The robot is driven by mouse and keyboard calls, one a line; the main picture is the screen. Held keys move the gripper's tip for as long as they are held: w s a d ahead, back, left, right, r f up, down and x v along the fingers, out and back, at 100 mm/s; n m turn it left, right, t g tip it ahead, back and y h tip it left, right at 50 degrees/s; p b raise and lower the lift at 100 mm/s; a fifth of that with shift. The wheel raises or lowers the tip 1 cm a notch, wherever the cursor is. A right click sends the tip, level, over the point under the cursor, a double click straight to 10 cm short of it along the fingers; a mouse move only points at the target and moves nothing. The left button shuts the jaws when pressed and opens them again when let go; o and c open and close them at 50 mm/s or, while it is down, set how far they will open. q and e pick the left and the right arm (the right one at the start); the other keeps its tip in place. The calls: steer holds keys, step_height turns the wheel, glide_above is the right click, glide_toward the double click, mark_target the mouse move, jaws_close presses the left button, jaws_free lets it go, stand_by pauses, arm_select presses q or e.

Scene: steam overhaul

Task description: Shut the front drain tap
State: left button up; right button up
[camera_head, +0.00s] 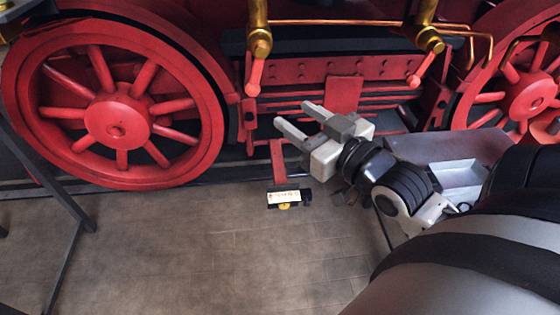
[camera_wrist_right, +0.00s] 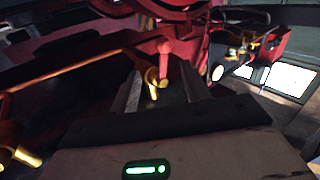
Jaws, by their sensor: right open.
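Two brass drain taps hang from the engine, each with a red lever. The left tap (camera_head: 260,43) has its red lever (camera_head: 255,76) hanging almost straight down. The right tap (camera_head: 430,40) has its red lever (camera_head: 420,70) slanting down to the left. Which one is the front tap, I cannot tell. My right gripper (camera_head: 291,114) is open and empty, below and slightly right of the left lever, apart from it in the picture. In the right wrist view a brass tap with a red lever (camera_wrist_right: 165,60) shows beyond and between the open fingers (camera_wrist_right: 164,84). My left gripper does not show.
A large red wheel (camera_head: 117,120) stands at the left and another (camera_head: 525,95) at the right. A copper pipe (camera_head: 345,23) runs between the taps. A small labelled block (camera_head: 284,198) lies below my right gripper. A grey tray (camera_head: 458,178) is beside my right arm. The floor in front is clear.

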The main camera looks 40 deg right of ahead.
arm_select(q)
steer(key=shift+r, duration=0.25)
arm_select(e)
steer(key=s+a+f+g, duration=0.2)
steer(key=a+f, duration=0.2)
steer(key=f, duration=0.4)
steer(key=s+a+f+g+y, duration=0.1)
steer(key=s+a+f+g, duration=0.1)
steer(key=f, duration=0.7)
steer(key=shift+a+g, duration=0.3)
steer(key=shift+a, duration=0.55)
steer(key=shift+f, duration=0.1)
